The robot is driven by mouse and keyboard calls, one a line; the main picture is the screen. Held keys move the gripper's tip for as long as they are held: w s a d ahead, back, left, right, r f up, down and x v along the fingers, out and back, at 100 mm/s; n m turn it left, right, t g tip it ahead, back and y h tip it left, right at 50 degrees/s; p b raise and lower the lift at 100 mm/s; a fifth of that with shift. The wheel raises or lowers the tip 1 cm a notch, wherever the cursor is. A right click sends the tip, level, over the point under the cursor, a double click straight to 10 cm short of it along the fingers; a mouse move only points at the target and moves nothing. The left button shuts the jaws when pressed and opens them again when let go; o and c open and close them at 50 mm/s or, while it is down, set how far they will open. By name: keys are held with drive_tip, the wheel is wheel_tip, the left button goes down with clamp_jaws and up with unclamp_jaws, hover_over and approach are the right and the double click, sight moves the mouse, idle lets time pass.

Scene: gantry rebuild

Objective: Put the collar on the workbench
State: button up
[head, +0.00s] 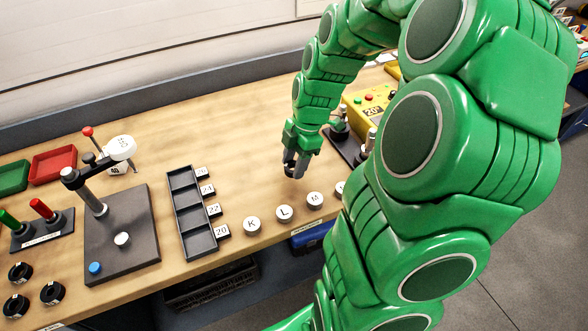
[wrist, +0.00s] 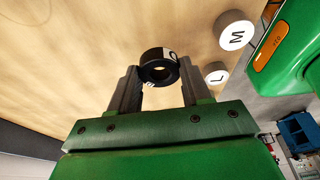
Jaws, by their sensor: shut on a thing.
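My gripper (head: 295,166) is over the middle of the wooden workbench (head: 235,125), behind the round white pieces marked L and M. In the wrist view my gripper (wrist: 162,92) is shut on a black collar (wrist: 154,54), a short ring with a white mark on its side. The collar sits between the fingertips, with its hole partly facing the wrist camera. In the head view it is small, dark and mostly hidden by the fingers. I cannot tell whether it touches the bench top.
White round pieces K (head: 252,225), L (head: 284,213) and M (head: 315,199) line the front edge. A black compartment tray (head: 181,222) and a dark plate with a post (head: 126,250) stand left. Several black rings (head: 52,293) lie at lower left. A yellow box (head: 372,106) stands behind right.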

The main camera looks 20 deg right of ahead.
drive_tip(key=shift+w+f, duration=0.2)
drive_tip(key=shift+f, duration=1.65)
drive_tip(key=shift+f, duration=0.1)
drive_tip(key=o, duration=1.2)
